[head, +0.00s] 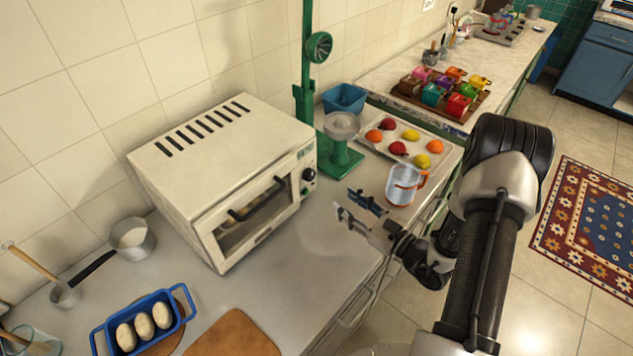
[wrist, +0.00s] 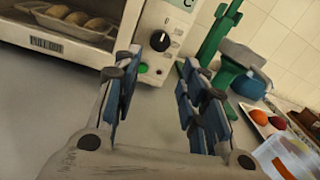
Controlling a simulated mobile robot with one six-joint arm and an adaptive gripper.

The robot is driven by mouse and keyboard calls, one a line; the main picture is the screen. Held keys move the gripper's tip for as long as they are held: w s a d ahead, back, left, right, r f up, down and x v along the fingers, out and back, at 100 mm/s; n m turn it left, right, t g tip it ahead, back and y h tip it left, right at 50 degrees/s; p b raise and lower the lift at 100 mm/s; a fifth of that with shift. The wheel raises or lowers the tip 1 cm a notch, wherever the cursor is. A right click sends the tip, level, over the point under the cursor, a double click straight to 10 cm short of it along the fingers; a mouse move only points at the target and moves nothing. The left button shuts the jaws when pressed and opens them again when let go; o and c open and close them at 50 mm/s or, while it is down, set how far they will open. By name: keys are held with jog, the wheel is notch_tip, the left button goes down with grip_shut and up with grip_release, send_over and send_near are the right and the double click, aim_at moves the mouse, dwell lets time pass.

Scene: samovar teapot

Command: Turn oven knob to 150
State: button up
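The white oven (head: 230,170) stands on the counter against the tiled wall. Its black knob (head: 308,174) is on the right side of the front panel; in the wrist view the knob (wrist: 160,41) has a light pointer mark, but the dial figures are too small to read. A green light or button (wrist: 144,67) is below it. My gripper (head: 346,200) is open and empty to the right of the oven front, apart from the knob. In the wrist view its fingers (wrist: 160,80) are spread, with the knob beyond the gap between them.
Bread rolls (wrist: 75,17) are inside the oven behind its door. A blue dish of rolls (head: 110,327) lies front left. The counter before the oven is clear.

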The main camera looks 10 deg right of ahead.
aim_at(312, 177)
jog(key=b+x, duration=0.1)
jog(key=x, duration=1.1)
jog(key=shift+b, duration=0.4)
jog(key=c, duration=0.8)
